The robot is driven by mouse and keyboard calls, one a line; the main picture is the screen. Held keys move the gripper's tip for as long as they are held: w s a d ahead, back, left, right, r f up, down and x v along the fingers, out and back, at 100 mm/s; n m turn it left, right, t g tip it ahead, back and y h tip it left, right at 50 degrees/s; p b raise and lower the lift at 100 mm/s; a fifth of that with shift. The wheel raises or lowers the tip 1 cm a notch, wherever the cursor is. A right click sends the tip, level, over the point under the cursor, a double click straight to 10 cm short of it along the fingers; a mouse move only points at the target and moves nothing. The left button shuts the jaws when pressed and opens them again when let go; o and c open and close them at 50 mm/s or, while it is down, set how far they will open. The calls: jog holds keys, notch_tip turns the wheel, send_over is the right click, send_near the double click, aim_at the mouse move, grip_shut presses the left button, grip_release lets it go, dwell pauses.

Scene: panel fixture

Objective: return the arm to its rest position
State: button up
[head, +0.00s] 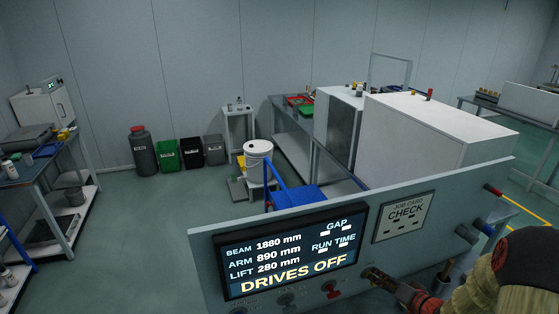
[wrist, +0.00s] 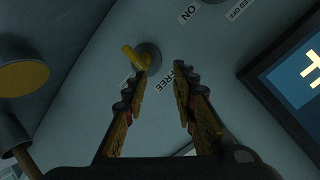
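My gripper (wrist: 162,84) is open in the wrist view, with an empty gap between its two fingers. A yellow lever on a round grey base (wrist: 150,57) is just beyond the left fingertip; I cannot tell whether they touch. In the head view my gripper (head: 378,277) is at the lower right, close to the lower edge of the grey panel (head: 290,212). The panel's screen (head: 290,250) reads DRIVES OFF. My arm reaches in from the lower right corner and hides part of the panel.
A job card (head: 404,215) reading CHECK is on the panel. A red knob (head: 331,288) sits under the screen, and a blue-grey knob (head: 467,233) and red-ended bar (head: 494,190) are at the right. White cabinets (head: 435,125) stand behind. Floor is open at the left.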

notch_tip(320, 180, up, 10)
jog(key=d+n+h, duration=0.1)
jog(key=d+h, duration=0.1)
jog(key=h, duration=0.2)
jog(key=s+a+r+g+h+b, duration=0.25)
jog(key=s+r, duration=0.25)
jog(key=r, duration=0.4)
jog(key=s+a+r+n+g, duration=0.1)
jog(key=s+a, duration=0.4)
jog(key=s, duration=0.4)
jog(key=s+a+r+n+g+y, duration=0.1)
jog(key=s+a, duration=0.4)
jog(key=s, duration=0.4)
jog(key=s+a+r+n+g+y, duration=0.1)
jog(key=s+a, duration=0.3)
jog(key=s, duration=0.4)
jog(key=shift+s+a+r+n+g+b, duration=0.35)
jog(key=shift+s+a+n+b, duration=0.1)
jog(key=shift+n, duration=0.15)
